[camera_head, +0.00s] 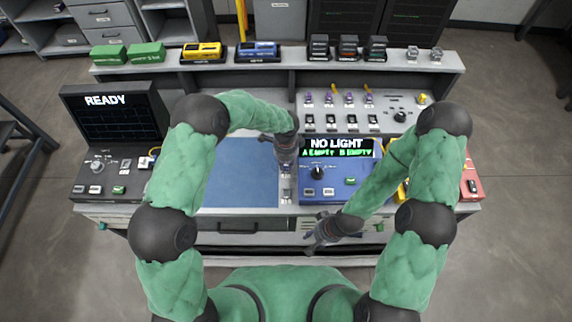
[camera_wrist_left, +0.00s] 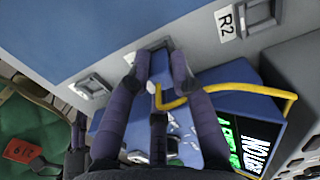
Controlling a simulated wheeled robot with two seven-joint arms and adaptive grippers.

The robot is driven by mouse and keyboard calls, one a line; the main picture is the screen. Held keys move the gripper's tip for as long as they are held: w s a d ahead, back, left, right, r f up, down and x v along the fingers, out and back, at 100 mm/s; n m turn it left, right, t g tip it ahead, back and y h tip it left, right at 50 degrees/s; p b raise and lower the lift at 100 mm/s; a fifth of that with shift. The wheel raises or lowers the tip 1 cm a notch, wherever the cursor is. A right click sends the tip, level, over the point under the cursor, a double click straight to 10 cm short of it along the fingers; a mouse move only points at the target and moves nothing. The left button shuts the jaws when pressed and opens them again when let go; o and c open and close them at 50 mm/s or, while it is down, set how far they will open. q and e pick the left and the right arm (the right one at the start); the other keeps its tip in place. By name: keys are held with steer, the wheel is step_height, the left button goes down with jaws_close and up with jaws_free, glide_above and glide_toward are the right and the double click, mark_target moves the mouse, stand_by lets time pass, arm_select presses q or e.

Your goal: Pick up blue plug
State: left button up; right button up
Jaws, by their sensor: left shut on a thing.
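In the left wrist view, my left gripper (camera_wrist_left: 158,62) has its two dark fingers on either side of a small blue piece, the blue plug (camera_wrist_left: 160,70), and is shut on it. A yellow cable (camera_wrist_left: 235,87) runs right from between the fingers. In the head view, my left gripper (camera_head: 286,158) is over the right edge of the blue mat, beside the blue NO LIGHT device (camera_head: 325,187); the plug is hidden there. My right gripper (camera_head: 318,240) hangs at the bench's front edge below that device; its fingers are too small to judge.
A dark READY machine (camera_head: 112,120) stands at the left. The blue mat (camera_head: 235,190) is bare. A panel with purple and white connectors (camera_head: 340,112) is behind the blue device. Coloured cassettes line the back shelf (camera_head: 283,67). An R2 label (camera_wrist_left: 230,22) shows in the wrist view.

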arm_select(q)
steer(key=shift+r, duration=0.45)
step_height(320, 180, up, 2)
steer(key=shift+r+p, duration=0.1)
steer(key=shift+p, duration=0.25)
steer(key=w+a+r+p, duration=0.1)
steer(key=w+a+r, duration=0.2)
steer(key=w+r, duration=0.7)
steer(key=shift+w+a+p, duration=0.3)
steer(key=shift+w+a, duration=0.05)
steer(key=shift+w, duration=1.45)
steer(key=shift+o, duration=0.2)
jaws_close()
